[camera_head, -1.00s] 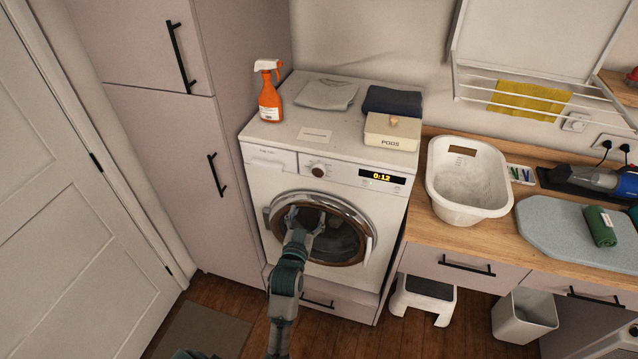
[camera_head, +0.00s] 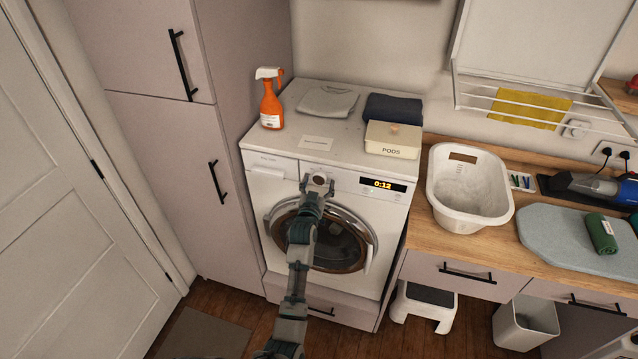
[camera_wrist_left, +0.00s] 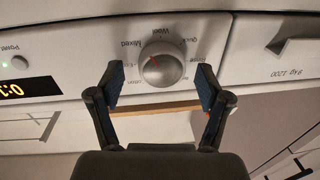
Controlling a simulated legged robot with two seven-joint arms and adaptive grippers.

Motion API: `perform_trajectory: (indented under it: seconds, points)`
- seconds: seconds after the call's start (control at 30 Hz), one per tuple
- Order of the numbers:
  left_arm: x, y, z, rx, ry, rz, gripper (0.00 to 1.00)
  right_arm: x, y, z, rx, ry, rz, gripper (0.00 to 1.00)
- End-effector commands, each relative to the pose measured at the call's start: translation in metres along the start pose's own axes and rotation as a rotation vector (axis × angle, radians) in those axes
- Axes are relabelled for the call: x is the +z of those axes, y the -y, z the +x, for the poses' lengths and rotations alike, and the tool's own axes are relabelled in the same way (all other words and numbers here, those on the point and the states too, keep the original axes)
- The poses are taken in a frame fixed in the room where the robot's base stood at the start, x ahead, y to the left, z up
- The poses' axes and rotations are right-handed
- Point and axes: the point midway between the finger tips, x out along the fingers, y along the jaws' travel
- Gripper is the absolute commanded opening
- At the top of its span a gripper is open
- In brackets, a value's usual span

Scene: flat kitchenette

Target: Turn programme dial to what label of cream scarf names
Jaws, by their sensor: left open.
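The programme dial (camera_head: 319,181) is a round silver knob on the white washing machine (camera_head: 268,215). No readable scarf label shows. My right gripper is not in view.
An orange spray bottle (camera_head: 270,103), a white card (camera_head: 316,141), dark folded cloth (camera_head: 393,107) and PODS box (camera_head: 392,142) stand on the machine. The display (camera_head: 383,184) reads 0:12. A white basket (camera_head: 468,190) and a green roll (camera_head: 601,233) are right.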

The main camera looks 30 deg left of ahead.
Motion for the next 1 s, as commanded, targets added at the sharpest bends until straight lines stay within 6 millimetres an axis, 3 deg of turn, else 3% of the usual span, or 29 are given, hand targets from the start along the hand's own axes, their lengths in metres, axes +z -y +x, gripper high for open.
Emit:
perform_trajectory:
  seconds: [0.33,0.6,0.73,1.0]
  points:
    - [0.000,0.000,0.005,0.000,0.000,0.000,0.77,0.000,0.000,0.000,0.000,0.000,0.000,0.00]
    - [0.000,0.000,0.005,0.000,0.001,0.001,0.17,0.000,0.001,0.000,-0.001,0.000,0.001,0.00]
    - [-0.001,0.000,0.005,0.001,0.004,-0.021,0.17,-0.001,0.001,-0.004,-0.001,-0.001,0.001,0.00]
    - [-0.003,0.000,0.005,0.002,0.026,-0.248,0.17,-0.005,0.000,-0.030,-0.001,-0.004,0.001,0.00]
